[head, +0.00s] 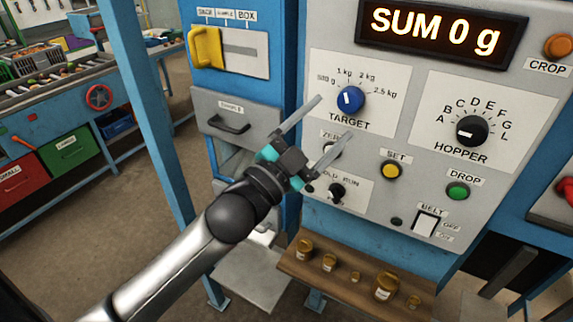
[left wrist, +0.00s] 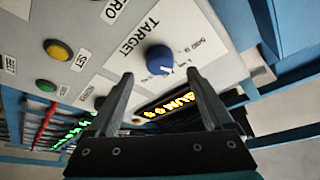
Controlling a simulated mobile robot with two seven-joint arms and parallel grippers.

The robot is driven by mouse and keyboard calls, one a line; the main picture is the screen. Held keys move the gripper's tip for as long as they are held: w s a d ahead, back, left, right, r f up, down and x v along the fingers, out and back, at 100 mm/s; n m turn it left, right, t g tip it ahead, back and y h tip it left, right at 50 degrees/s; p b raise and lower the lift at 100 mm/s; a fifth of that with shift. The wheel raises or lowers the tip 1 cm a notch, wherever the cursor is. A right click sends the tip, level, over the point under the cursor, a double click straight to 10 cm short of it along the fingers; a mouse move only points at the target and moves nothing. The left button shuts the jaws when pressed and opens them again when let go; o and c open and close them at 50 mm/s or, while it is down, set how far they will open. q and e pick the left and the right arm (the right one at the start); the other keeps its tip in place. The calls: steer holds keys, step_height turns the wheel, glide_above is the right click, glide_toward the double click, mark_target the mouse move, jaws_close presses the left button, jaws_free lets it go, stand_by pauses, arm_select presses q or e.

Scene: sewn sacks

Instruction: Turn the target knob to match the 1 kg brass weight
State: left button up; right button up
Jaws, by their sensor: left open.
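The blue target knob (head: 350,99) has a white pointer mark and sits on a pale panel below the display. Labels 500 g, 1 kg, 2 kg and 2.5 kg arc above it; its exact setting is hard to tell. My left gripper (head: 337,115) is open, its fingers in front of the panel at the knob's lower left. In the left wrist view the knob (left wrist: 160,60) appears just beyond and between the open fingertips (left wrist: 160,75), apart from them. Several brass weights (head: 386,287) of different sizes stand on a brown shelf; their markings are too small to read. My right gripper is out of view.
The display (head: 440,28) reads SUM 0 g. A hopper knob (head: 471,130), yellow set button (head: 391,170), green drop button (head: 457,191) and belt switch (head: 426,223) share the panel. A smaller black knob (head: 336,192) lies below my fingers. A blue post (head: 148,110) stands left.

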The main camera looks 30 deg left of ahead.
arm_select(q)
steer(key=b+v, duration=0.3)
steer(key=v, duration=0.7)
steer(key=shift+s, duration=0.25)
steer(key=shift+a, duration=0.1)
